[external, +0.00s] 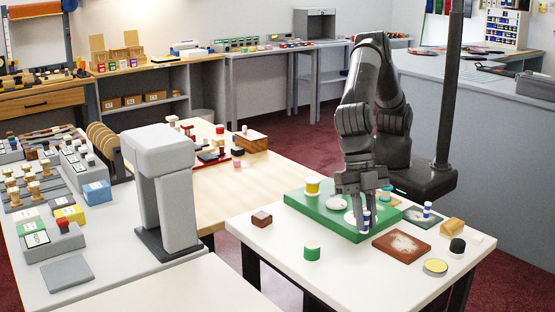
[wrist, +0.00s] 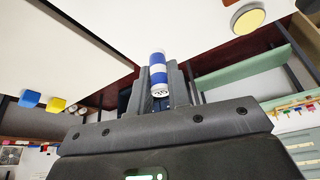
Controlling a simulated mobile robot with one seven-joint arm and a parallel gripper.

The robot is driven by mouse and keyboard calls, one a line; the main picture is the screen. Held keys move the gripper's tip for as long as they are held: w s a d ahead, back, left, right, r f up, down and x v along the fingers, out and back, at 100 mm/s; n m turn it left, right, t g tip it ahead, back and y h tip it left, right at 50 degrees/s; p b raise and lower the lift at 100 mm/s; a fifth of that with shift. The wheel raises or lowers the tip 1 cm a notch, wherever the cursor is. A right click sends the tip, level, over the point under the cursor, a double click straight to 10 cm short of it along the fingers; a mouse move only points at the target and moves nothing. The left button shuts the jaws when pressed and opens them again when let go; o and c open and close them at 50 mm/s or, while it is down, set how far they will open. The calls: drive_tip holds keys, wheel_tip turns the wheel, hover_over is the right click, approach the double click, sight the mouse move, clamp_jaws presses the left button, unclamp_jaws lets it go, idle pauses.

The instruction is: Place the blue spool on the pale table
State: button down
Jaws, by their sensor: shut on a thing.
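My gripper (external: 363,212) is over the green tray (external: 302,201) on the white table (external: 262,232) in the external view. In the wrist view my gripper (wrist: 160,88) is shut on a blue spool (wrist: 158,73) with white ends. The spool sits lengthwise between the fingers. In the external view the fingers partly cover it, and I cannot tell whether it touches the tray. A second blue-and-white spool (external: 427,210) stands on a grey-green mat to the right. A pale wood-topped table (external: 205,192) is behind and left.
A green spool (external: 312,251), a brown block (external: 262,218), a reddish-brown mat (external: 401,245) and a yellow-topped round tin (external: 435,267) are nearby. A grey arch-shaped stand (external: 160,180) rises at left. The white table's front is mostly clear.

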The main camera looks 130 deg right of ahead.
drive_tip(key=shift+d+r, duration=0.25)
drive_tip(key=shift+d, duration=0.2)
